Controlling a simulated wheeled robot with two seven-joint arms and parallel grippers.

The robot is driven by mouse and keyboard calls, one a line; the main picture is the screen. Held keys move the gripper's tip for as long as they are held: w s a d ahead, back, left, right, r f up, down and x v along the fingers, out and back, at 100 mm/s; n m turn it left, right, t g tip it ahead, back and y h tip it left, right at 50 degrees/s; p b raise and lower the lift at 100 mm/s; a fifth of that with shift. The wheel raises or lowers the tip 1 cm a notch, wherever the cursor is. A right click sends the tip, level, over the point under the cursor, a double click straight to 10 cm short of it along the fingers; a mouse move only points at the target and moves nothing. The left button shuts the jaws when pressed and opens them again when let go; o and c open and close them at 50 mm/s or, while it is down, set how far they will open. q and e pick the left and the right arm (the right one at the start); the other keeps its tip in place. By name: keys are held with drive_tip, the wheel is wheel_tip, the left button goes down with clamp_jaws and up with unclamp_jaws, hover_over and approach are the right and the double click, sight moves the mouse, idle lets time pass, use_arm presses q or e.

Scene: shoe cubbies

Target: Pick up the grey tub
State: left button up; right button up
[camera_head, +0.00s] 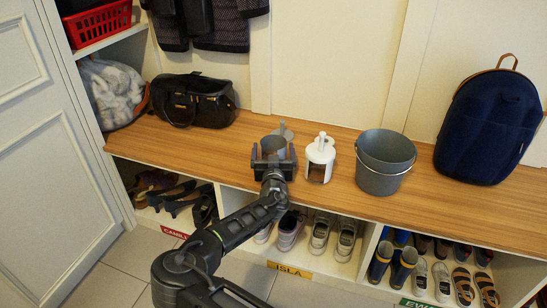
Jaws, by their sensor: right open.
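A larger grey bucket (384,170) stands further right on the bench, apart from the gripper. My left gripper is not in view.
A white holder (320,152) stands close to the right of my gripper. A small grey piece (284,132) is just behind the tub. A black bag (195,102) is at left and a navy backpack (489,125) at right. Shoe cubbies lie below the wooden bench (235,150).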

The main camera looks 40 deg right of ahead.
drive_tip(key=c, duration=1.8)
drive_tip(key=shift+o, duration=0.2)
drive_tip(key=shift+r, duration=0.1)
drive_tip(key=shift+s+a+r+p, duration=0.45)
drive_tip(key=shift+s+r+p, duration=0.25)
drive_tip(key=shift+r, duration=0.15)
drive_tip(key=s+a+r+p, duration=0.4)
drive_tip(key=s+a+r, duration=0.2)
drive_tip(key=s, duration=0.4)
drive_tip(key=shift+a+p, duration=0.35)
drive_tip(key=shift+a, duration=0.3)
